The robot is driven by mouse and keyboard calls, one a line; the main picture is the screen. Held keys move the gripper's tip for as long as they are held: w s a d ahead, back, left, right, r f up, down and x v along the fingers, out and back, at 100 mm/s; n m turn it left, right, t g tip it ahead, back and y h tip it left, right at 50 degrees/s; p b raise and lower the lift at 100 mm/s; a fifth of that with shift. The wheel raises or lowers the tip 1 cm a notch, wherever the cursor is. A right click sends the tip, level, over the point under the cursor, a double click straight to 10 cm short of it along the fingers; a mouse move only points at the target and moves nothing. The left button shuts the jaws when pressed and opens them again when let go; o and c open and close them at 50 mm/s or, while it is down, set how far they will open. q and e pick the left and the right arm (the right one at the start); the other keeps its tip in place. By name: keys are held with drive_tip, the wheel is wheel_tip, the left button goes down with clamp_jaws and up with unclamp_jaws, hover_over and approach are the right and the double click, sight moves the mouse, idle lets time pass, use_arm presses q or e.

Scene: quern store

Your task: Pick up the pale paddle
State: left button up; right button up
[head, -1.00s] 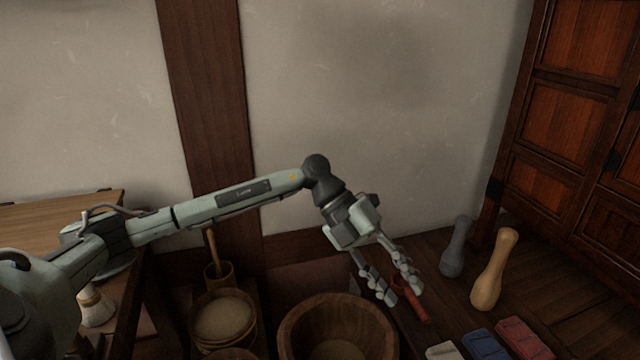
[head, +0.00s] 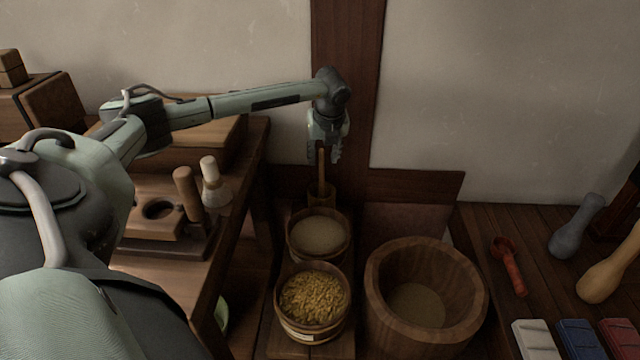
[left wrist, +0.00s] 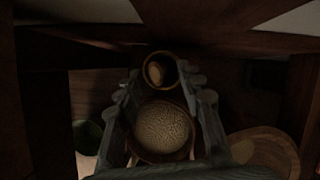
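The pale paddle (head: 322,172) shows in the head view as a thin tan wooden handle standing upright in a small wooden cup (head: 321,196); its lower part is hidden in the cup. My left gripper (head: 324,156) points down over the handle's top, its fingers apart. In the left wrist view the open fingers (left wrist: 161,82) frame the cup (left wrist: 160,58), where a pale rounded shape (left wrist: 155,73) shows, probably the paddle seen from above. I cannot tell if the fingers touch it. My right gripper is not in view.
In front of the cup stand a tub of pale grain (head: 318,235) and a tub of yellow grain (head: 312,298). A large wooden bowl (head: 470,285) is to the right, a table (head: 190,275) to the left. A dark post (head: 345,80) and wall are close behind.

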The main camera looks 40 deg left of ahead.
sight(322, 160)
use_arm(q)
drive_tip(key=x, duration=0.3)
drive_tip(key=shift+f, duration=0.2)
drive_tip(key=shift+s, duration=0.1)
drive_tip(key=shift+c, duration=0.3)
clamp_jaws()
drive_tip(key=shift+r, duration=0.15)
